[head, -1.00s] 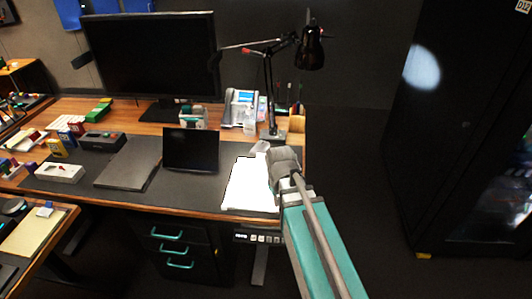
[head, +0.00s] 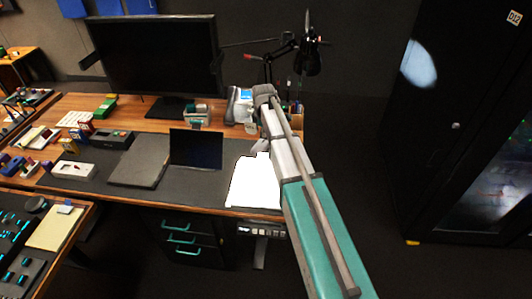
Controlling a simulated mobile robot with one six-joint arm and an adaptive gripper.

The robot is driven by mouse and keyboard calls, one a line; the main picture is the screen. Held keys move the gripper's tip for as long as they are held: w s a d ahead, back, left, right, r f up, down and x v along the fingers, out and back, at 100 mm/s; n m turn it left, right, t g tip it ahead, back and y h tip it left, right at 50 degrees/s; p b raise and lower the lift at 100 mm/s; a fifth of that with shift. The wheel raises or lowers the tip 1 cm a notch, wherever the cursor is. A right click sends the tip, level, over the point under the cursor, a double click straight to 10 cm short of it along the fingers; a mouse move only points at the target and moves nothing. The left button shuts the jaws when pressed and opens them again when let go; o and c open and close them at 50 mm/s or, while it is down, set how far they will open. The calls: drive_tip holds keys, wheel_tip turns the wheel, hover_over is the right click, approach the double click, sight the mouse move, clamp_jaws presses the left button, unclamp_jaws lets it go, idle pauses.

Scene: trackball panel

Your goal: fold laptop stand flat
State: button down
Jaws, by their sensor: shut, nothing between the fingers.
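A dark, thin panel (head: 196,148) stands tilted up on the black desk mat, right of the middle of the desk. It looks like the raised laptop stand, but I cannot tell it surely from a laptop screen. A flat dark grey slab (head: 138,162) lies just left of it. My gripper (head: 263,93) is at the far end of my arm, over the back right of the desk by the lamp. It is apart from the panel, to its right and farther back. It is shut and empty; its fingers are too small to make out.
A brightly lit white sheet (head: 254,184) lies at the desk's front right. A black lamp (head: 306,58) and a monitor (head: 157,55) stand behind. Small boxes, a white case (head: 73,170) and a black device (head: 111,140) fill the left. A dark cabinet (head: 455,130) is at the right.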

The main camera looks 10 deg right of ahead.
sight(265, 154)
drive_tip(key=shift+f, duration=0.15)
drive_tip(key=f+b, duration=0.9)
drive_tip(key=w+f+b, duration=0.1)
drive_tip(key=f+b, duration=0.3)
drive_tip(key=b, duration=0.1)
drive_tip(key=shift+w+d+f, duration=0.1)
drive_tip(key=shift+d+f, duration=0.1)
drive_tip(key=shift+f, duration=0.15)
idle(0.7)
drive_tip(key=shift+f, duration=0.15)
idle(0.3)
drive_tip(key=f+b, duration=0.2)
drive_tip(key=b, duration=0.1)
drive_tip(key=shift+w+d+f, duration=0.1)
drive_tip(key=shift+w+f, duration=0.1)
drive_tip(key=shift+f, duration=0.1)
drive_tip(key=shift+s, duration=0.1)
drive_tip(key=shift+r, duration=0.15)
